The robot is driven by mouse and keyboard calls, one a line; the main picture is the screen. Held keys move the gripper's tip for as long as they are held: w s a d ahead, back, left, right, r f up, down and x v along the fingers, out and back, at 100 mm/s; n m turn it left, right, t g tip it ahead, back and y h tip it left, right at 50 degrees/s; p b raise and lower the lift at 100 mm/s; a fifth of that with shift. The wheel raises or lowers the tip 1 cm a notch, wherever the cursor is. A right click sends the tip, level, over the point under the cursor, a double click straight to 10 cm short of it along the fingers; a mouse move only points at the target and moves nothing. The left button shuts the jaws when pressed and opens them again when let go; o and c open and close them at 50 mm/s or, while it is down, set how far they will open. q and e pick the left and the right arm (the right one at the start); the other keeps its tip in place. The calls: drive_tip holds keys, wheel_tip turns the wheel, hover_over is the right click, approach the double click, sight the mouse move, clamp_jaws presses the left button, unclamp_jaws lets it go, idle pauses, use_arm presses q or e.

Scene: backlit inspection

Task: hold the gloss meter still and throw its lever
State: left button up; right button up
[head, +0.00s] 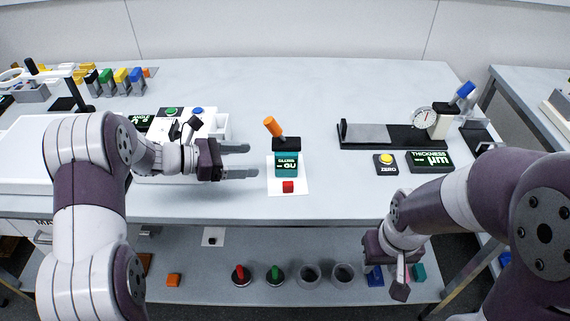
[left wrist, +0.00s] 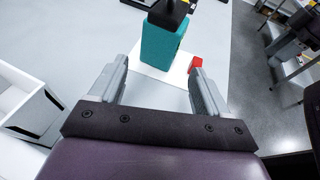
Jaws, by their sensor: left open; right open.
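The gloss meter (head: 287,170) is a teal block with a black top and a lit display, standing on a white sheet (head: 300,188) in the middle of the table. Its lever has an orange handle (head: 272,126) and leans up to the left.
A red block (head: 288,187) lies on the sheet before the meter; it also shows in the left wrist view (left wrist: 196,65). A thickness gauge (head: 429,160) and a yellow zero button (head: 386,159) stand to the right. A white tray (head: 222,126) is at left. The table behind the meter is clear.

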sight(278, 162)
use_arm(q)
drive_tip(key=shift+s+d+f, duration=0.15)
drive_tip(key=shift+d, duration=0.15)
drive_tip(key=x, duration=0.4)
drive_tip(key=shift+d+f, duration=0.1)
drive_tip(key=shift+d, duration=0.15)
drive_tip(key=b+x, duration=0.2)
drive_tip(key=x, duration=0.2)
drive_tip(key=shift+f+b, duration=0.2)
drive_tip(key=shift+b, duration=0.1)
drive_tip(key=shift+w+d, duration=0.25)
drive_tip(key=shift+d, duration=0.15)
drive_tip(key=shift+r, duration=0.1)
